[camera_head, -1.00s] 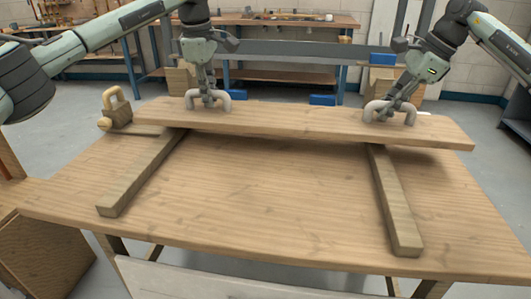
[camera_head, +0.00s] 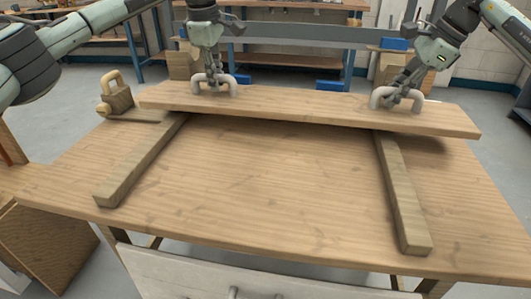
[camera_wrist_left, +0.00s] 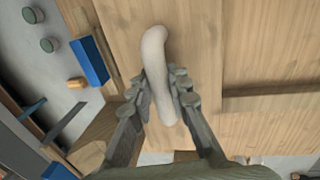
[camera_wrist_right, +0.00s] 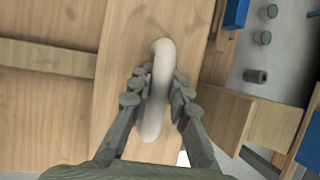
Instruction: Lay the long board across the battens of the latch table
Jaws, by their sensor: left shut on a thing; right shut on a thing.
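The long board (camera_head: 300,106) spans the far part of the latch table (camera_head: 250,185), above the far ends of the left batten (camera_head: 140,165) and the right batten (camera_head: 403,195). A shadow on the table near its right end suggests it is held above the battens. My left gripper (camera_head: 212,88) is shut on the board's left handle (camera_wrist_left: 155,60). My right gripper (camera_head: 395,100) is shut on the right handle (camera_wrist_right: 160,80). The undersides of the board and the battens' far ends are hidden.
A wooden latch block with a handle (camera_head: 115,95) stands at the table's far left corner, near the board's left end. A drawer front (camera_head: 200,275) is below the near edge. The table between the battens is clear. A workbench (camera_head: 290,83) stands behind.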

